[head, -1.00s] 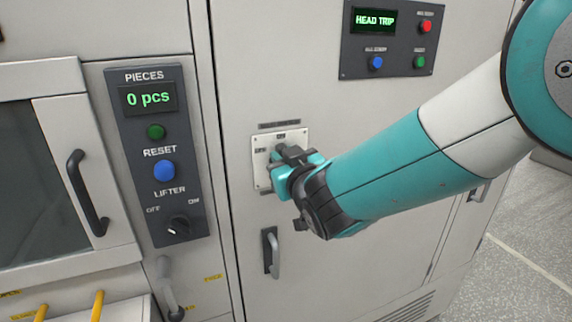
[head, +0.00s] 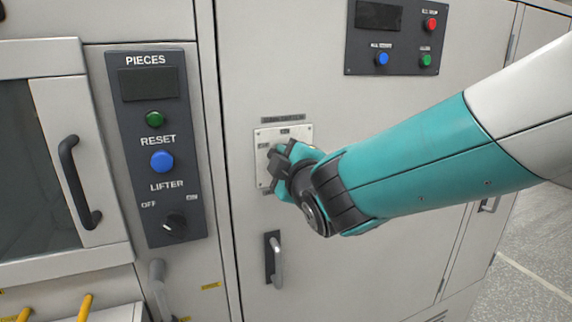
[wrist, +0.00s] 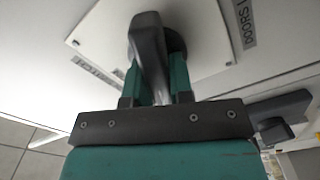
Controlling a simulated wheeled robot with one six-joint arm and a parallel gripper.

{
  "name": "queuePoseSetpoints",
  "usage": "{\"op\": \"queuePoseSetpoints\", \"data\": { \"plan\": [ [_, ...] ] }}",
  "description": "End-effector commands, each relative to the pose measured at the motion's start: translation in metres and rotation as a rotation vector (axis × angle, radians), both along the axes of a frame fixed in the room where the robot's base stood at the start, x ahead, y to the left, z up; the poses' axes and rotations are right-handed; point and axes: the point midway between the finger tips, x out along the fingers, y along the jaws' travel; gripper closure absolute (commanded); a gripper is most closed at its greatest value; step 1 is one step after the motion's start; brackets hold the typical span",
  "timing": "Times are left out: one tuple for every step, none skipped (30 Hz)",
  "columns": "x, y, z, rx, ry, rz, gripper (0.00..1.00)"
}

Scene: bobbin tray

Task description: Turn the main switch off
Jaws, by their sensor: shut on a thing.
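The main switch is a dark rotary handle (wrist: 148,45) on a light square plate (head: 264,180) on the cabinet door. In the head view my gripper (head: 280,163) is at the plate and covers most of the handle. In the wrist view my gripper (wrist: 155,85) has a teal finger on each side of the handle and is shut on it. The display above the blue and green buttons (head: 378,16) is dark. The PIECES display (head: 148,84) is dark too.
Left of the switch is a panel with a green button (head: 154,119), a blue RESET button (head: 162,162) and a LIFTER knob (head: 174,227). A door handle (head: 275,260) sticks out below the switch. Yellow bars (head: 85,308) show at the lower left.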

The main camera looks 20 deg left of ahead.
Motion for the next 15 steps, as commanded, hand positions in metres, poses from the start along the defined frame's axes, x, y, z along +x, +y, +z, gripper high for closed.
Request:
{"op": "queuePoseSetpoints", "data": {
  "plan": [
    [0.0006,-0.0004,-0.0013,-0.032,-0.027,-0.002,1.0],
    [0.0005,-0.0003,-0.0016,-0.053,-0.043,-0.002,1.0],
    [0.0004,-0.0002,-0.0018,-0.081,-0.064,-0.002,1.0],
    [0.0003,0.0,-0.002,-0.102,-0.08,-0.002,1.0],
    [0.0002,0.0,-0.0021,-0.121,-0.094,-0.002,1.0],
    [0.0002,0.0001,-0.0023,-0.146,-0.113,-0.002,1.0],
    [0.0002,0.0001,-0.0024,-0.164,-0.127,-0.002,1.0],
    [0.0001,0.0002,-0.0026,-0.181,-0.14,-0.002,1.0],
    [0.0,0.0003,-0.0028,-0.203,-0.156,-0.002,1.0],
    [0.0,0.0003,-0.0029,-0.219,-0.168,-0.002,1.0],
    [0.0,0.0004,-0.0031,-0.233,-0.179,-0.002,1.0],
    [0.0,0.0004,-0.0033,-0.252,-0.193,-0.002,1.0],
    [0.0,0.0004,-0.0034,-0.264,-0.202,-0.002,1.0],
    [-0.0001,0.0004,-0.0035,-0.276,-0.211,-0.002,1.0],
    [-0.0001,0.0004,-0.0037,-0.291,-0.222,-0.002,1.0]
  ]
}}
